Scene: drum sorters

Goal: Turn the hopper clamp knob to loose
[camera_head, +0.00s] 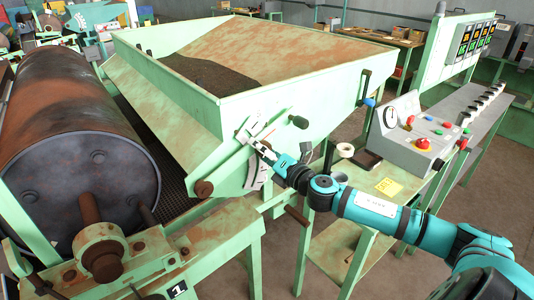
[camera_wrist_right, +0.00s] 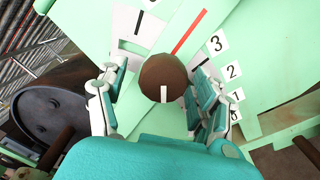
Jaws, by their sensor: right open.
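The knob (camera_wrist_right: 163,78) is a round brown disc with a white mark on its face, in the middle of the right wrist view. The white mark points down in that view. My right gripper (camera_wrist_right: 160,92) is open, with one finger on each side of the knob; I cannot tell whether they touch it. In the head view my right gripper (camera_head: 249,140) is at the front plate of the green hopper (camera_head: 290,85) and hides the knob. My left gripper is not in view.
A numbered scale (camera_wrist_right: 226,72) is right of the knob. A large rusty drum (camera_head: 75,130) is at left. A grey control box (camera_head: 415,140) with buttons stands at right.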

